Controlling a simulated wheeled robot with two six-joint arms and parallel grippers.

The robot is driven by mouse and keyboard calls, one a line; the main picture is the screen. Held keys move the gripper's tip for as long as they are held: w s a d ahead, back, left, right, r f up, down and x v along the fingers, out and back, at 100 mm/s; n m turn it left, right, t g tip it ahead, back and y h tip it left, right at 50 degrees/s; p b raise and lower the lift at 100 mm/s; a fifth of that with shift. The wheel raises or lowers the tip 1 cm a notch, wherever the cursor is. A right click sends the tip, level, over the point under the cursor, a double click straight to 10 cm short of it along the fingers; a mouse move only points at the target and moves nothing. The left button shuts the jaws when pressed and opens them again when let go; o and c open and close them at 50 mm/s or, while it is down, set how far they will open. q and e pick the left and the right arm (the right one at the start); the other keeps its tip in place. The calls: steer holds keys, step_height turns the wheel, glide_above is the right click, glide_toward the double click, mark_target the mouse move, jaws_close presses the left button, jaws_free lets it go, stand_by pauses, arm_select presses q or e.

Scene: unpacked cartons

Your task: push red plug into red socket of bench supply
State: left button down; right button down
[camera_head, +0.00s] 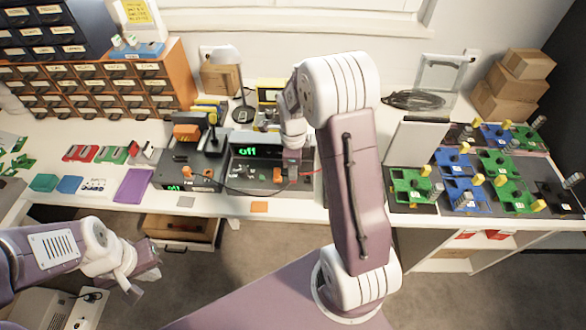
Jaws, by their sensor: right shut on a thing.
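The bench supply (243,176) is a dark box on the bench with a green "off" display. My right arm reaches down over the bench. Its gripper (291,176) is at the right part of the supply's front, shut on the red plug, which is mostly hidden by the jaws. A red lead (311,173) runs out to the right of the jaws. The red socket is hidden or too small to make out, so I cannot tell whether the plug touches it. My left gripper (146,279) hangs in front of the bench at lower left, away from the supply; its jaws are unclear.
A second dark unit (190,168) with an orange top stands left of the supply. A dark lead lies across both fronts. Drawer cabinets (150,75), a purple sheet (133,186) and circuit boards fill the left. Green and blue boards (462,192) cover the right bench.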

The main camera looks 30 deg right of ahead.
steer(key=shift+f, duration=0.3)
stand_by(0.5)
steer(key=c, duration=1.3)
jaws_free()
step_height(320, 180, up, 9)
steer(key=shift+r+p, duration=0.1)
steer(key=shift+p, duration=0.65)
